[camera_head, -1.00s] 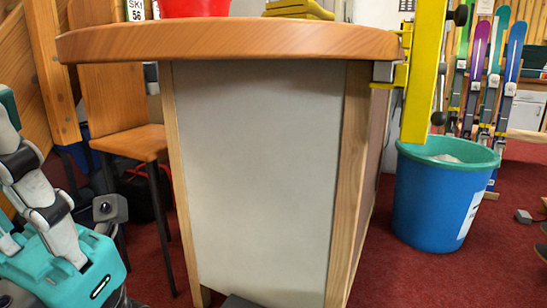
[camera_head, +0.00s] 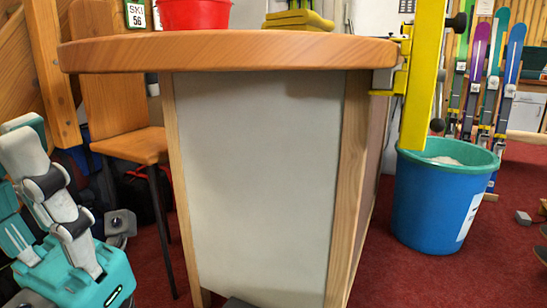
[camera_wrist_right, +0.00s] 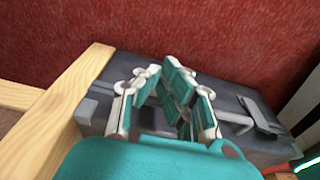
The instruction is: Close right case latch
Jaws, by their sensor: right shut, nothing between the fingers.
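In the right wrist view a dark grey case (camera_wrist_right: 225,92) lies across the middle, in front of a red surface. A latch (camera_wrist_right: 237,119) shows on its near side at the right, and another pale fitting (camera_wrist_right: 88,109) shows at its left end. I cannot tell how the right latch is set. My right gripper (camera_wrist_right: 160,76) is shut and empty in front of the middle of the case, to the left of the right latch. Its fingers hide part of the case; touch cannot be told.
Pale wooden beams (camera_wrist_right: 65,120) stand left of the case. In the head view a wooden-topped bench (camera_head: 230,52) fills the middle, with a red container (camera_head: 195,14) on it. A blue bucket (camera_head: 437,200) stands right, a wooden chair (camera_head: 130,146) left.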

